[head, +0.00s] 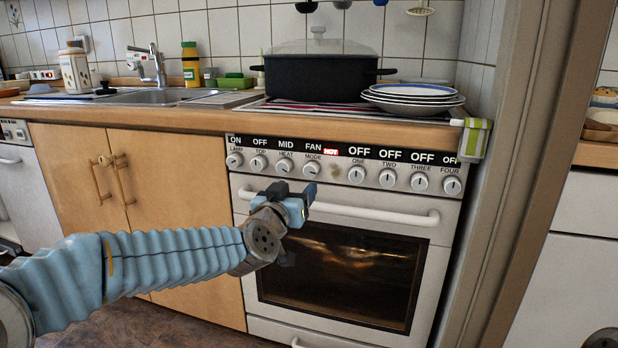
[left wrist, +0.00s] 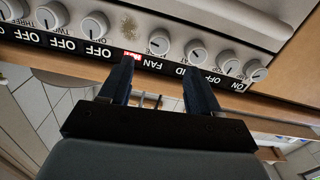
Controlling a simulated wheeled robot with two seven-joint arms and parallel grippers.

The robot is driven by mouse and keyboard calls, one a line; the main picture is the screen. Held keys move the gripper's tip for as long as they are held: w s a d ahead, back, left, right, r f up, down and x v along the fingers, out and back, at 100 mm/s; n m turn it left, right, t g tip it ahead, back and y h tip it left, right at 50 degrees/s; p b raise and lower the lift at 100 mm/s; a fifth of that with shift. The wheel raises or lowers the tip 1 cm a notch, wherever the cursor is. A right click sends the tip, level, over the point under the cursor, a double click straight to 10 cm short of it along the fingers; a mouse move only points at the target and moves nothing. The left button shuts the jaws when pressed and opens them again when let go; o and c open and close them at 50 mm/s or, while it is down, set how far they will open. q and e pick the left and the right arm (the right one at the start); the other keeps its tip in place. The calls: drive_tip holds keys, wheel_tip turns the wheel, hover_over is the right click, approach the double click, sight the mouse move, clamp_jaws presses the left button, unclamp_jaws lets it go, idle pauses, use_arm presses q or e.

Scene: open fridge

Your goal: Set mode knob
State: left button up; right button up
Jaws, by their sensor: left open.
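The mode knob (head: 311,168) is a round white knob on the oven's control panel, under the display word FAN. In the left wrist view, which is upside down, the mode knob (left wrist: 158,41) sits just beyond my fingertips, roughly midway between them. My left gripper (head: 294,190) is open and empty in front of the panel, just below and left of the knob in the head view. Its two dark fingers also show in the left wrist view (left wrist: 157,68), apart from the knob as far as I can tell. My right gripper is not in view.
The heat knob (head: 284,165) and the knob marked one (head: 356,175) flank it. A red HOT sign (head: 331,152) is lit. A black pot (head: 322,75) and stacked plates (head: 413,97) stand above.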

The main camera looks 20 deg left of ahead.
sight(310, 174)
use_arm(q)
drive_tip(key=w, duration=1)
drive_tip(key=shift+d+f, duration=0.1)
drive_tip(key=shift+d, duration=0.05)
drive_tip(key=c, duration=1.1)
drive_tip(key=shift+o, duration=0.2)
